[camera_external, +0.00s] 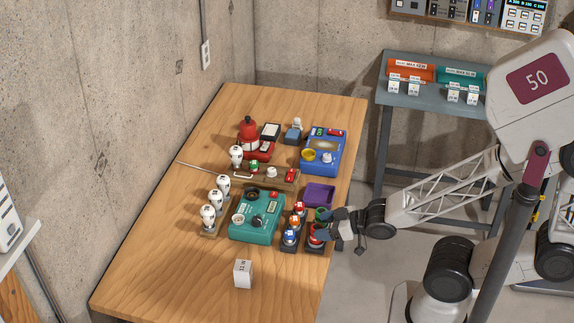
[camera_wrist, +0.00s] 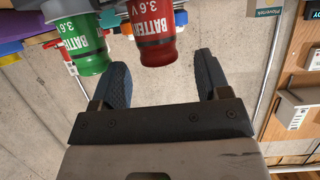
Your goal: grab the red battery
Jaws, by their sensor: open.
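The red battery (camera_wrist: 153,38), marked "BATTERY 3.6 V", hangs into the top middle of the wrist view. A green battery (camera_wrist: 80,40) with the same marking is beside it on the left. My gripper (camera_wrist: 162,74) is open and empty, and the red battery's near end appears in line with the gap between its fingers. In the external view my gripper (camera_external: 334,227) is at the table's right edge, close beside the red battery (camera_external: 316,233) and the green battery (camera_external: 320,214). My fingers partly hide both there.
The wooden table (camera_external: 150,240) holds a teal device (camera_external: 257,217), a blue device (camera_external: 323,152), a purple tray (camera_external: 319,195), several bulbs and a white block (camera_external: 243,273). The table's front is mostly clear.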

